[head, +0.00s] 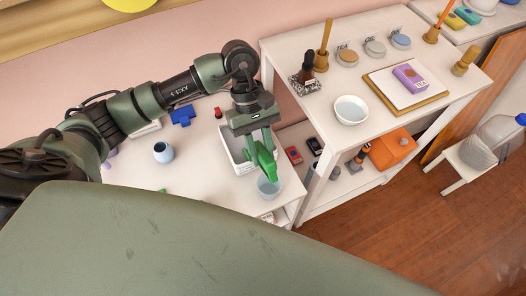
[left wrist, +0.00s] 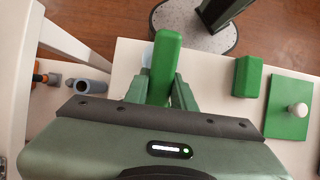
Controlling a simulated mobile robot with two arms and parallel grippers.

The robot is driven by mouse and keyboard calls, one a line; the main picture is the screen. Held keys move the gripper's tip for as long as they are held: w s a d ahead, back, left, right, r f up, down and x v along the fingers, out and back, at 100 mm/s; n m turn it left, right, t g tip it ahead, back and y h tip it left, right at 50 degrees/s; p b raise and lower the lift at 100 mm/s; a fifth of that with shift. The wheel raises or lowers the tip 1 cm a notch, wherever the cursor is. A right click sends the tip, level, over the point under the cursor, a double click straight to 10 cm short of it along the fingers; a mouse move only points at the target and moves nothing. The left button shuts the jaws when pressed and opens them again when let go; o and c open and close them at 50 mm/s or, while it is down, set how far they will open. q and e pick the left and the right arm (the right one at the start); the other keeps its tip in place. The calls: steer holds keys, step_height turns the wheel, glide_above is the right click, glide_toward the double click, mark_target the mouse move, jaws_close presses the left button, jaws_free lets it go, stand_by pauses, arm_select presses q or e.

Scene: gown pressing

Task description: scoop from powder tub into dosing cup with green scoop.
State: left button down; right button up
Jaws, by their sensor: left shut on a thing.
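My left gripper (head: 258,139) points down over the white table and is shut on the green scoop (head: 264,162). The scoop hangs tilted, its lower end over or in a pale blue cup (head: 268,190) near the table's right edge; I cannot tell whether they touch. In the left wrist view the scoop (left wrist: 164,68) stands between the fingers (left wrist: 158,88) and mostly hides the cup (left wrist: 147,55). A white open-topped box (head: 232,154) is just behind the scoop. I cannot tell for certain which container is the powder tub or the dosing cup. My right gripper is not shown.
A blue pot (head: 163,152) and a dark blue piece (head: 182,116) are farther left. A green block (left wrist: 247,76) and green knobbed plate (left wrist: 289,108) show in the wrist view. A taller white shelf table (head: 310,112) with a white bowl (head: 351,109) stands close on the right.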

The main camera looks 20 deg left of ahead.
arm_select(q)
steer(key=shift+a+f+b, duration=0.15)
steer(key=shift+f+b, duration=0.15)
steer(key=shift+f, duration=0.45)
steer(key=w+a, duration=0.3)
steer(key=shift+a+r+p, duration=0.1)
steer(key=shift+r+p, duration=0.1)
steer(key=shift+p, duration=0.2)
steer(key=shift+w+a, duration=0.95)
steer(key=shift+a, duration=0.05)
steer(key=shift+s+d+r+t+y, duration=0.15)
steer(key=shift+s+d+t+y, duration=0.2)
steer(key=shift+t+y, duration=0.2)
steer(key=shift+s+d+r+t+y+b, duration=0.2)
steer(key=shift+s+d+t+y+b, duration=0.2)
steer(key=shift+t+y, duration=0.3)
steer(key=shift+s+d+r+y+p, duration=0.1)
steer(key=shift+d+r+y+p, duration=0.15)
steer(key=shift+r+p, duration=0.3)
steer(key=shift+s+d+r+t+y+p, duration=0.2)
steer(key=shift+s+d+r+t+y, duration=0.15)
steer(key=shift+r, duration=0.2)
steer(key=shift+s+d+r+t+y+p, duration=0.2)
steer(key=shift+r+t+y, duration=0.2)
steer(key=shift+r, duration=0.15)
